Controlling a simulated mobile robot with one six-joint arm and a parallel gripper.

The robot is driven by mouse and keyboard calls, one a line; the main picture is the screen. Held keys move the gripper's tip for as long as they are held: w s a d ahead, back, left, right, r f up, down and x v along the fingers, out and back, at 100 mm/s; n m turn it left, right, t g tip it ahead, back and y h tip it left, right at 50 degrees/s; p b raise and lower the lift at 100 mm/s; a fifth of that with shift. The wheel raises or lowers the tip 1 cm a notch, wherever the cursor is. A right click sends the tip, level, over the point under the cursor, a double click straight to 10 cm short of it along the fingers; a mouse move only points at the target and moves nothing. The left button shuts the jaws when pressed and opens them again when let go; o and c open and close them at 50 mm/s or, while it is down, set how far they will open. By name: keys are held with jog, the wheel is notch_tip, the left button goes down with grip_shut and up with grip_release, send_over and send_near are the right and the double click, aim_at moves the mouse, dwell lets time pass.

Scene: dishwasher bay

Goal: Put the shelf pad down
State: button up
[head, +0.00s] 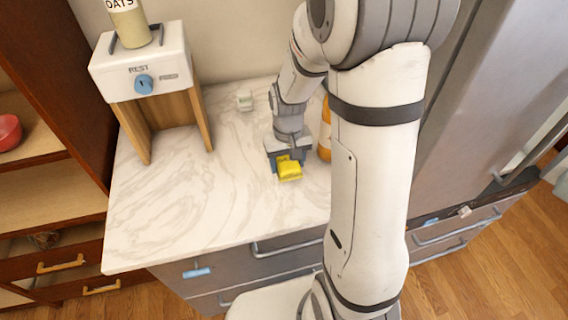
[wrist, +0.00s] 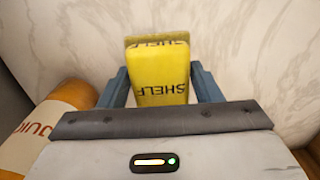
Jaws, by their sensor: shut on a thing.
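The shelf pad (wrist: 160,80) is a yellow block with "SHELF" printed on it, held between the two blue fingers of my gripper (wrist: 160,88) in the wrist view. In the head view my gripper (head: 287,158) is over the marble counter, right of its middle, with the yellow shelf pad (head: 290,171) showing at its front. The gripper is shut on the pad. I cannot tell whether the pad touches the counter (head: 180,220). Part of the pad is hidden by the gripper.
An orange juice bottle (head: 325,135) stands close right of my gripper; it also shows in the wrist view (wrist: 45,125). A white stand marked "REST" (head: 140,65) holds an oats jar (head: 130,25). The counter's front left is clear.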

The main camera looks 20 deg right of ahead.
jog(key=shift+s+a+f, duration=0.1)
jog(key=shift+s+f, duration=0.05)
jog(key=shift+f, duration=2.05)
jog(key=shift+f, duration=0.2)
jog(key=o, duration=0.9)
jog(key=shift+o, duration=0.2)
